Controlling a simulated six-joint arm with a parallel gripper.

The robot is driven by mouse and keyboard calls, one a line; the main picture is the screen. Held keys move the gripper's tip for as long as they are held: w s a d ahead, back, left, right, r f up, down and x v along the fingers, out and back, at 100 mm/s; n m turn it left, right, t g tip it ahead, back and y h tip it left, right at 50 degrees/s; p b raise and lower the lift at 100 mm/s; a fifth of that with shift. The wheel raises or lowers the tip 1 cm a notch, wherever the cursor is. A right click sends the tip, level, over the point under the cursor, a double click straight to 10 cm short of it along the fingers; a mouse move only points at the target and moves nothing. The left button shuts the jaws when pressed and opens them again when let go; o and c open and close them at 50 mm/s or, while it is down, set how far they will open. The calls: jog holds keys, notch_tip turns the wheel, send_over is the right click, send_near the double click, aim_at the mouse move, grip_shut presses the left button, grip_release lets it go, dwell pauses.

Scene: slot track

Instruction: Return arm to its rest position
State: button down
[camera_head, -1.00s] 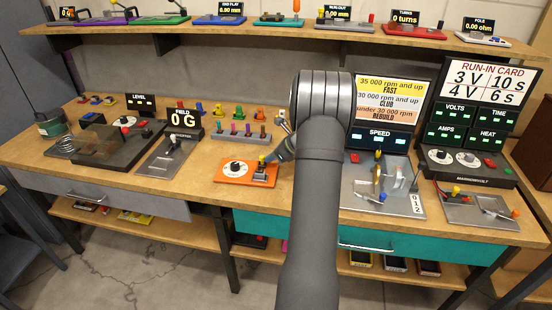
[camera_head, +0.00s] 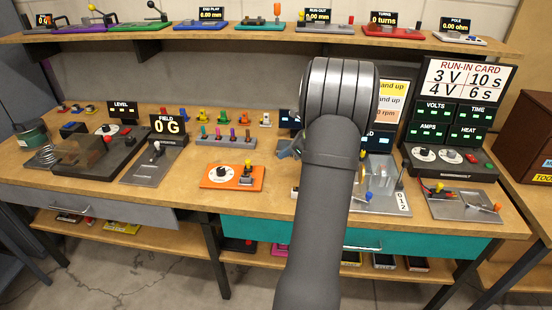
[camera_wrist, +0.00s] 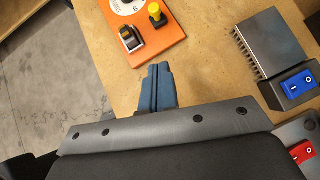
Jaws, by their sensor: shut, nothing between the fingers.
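My gripper (camera_wrist: 158,70) shows in the wrist view as two blue fingers pressed together with nothing between them. They point at the lower edge of the orange board (camera_wrist: 165,47) and appear over bare wooden bench. In the head view my grey arm rises from the bottom edge and bends over the bench. Only a bluish part of the gripper shows to the left of the arm there, and its fingertips are hard to make out. The orange board (camera_head: 232,185) lies flat to the left, with a white dial and a yellow knob, apart from the gripper.
My arm hides part of the speed station (camera_head: 382,204). A grey rack (camera_head: 225,141) of coloured pegs stands behind the orange board. The run-in panel (camera_head: 447,172) stands at right. A shelf (camera_head: 215,37) runs above. In the wrist view a finned grey block (camera_wrist: 276,38) lies right of the fingers.

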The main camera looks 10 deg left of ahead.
jog(key=shift+s+d+r, duration=0.1)
jog(key=shift+d+r, duration=0.15)
jog(key=shift+a+f, duration=0.1)
jog(key=x, duration=1)
jog(key=shift+w+a, duration=0.3)
jog(key=shift+w, duration=0.15)
jog(key=shift+w+a, duration=0.1)
jog(key=shift+w, duration=0.1)
jog(key=shift+s+d, duration=0.1)
jog(key=shift+d, duration=0.15)
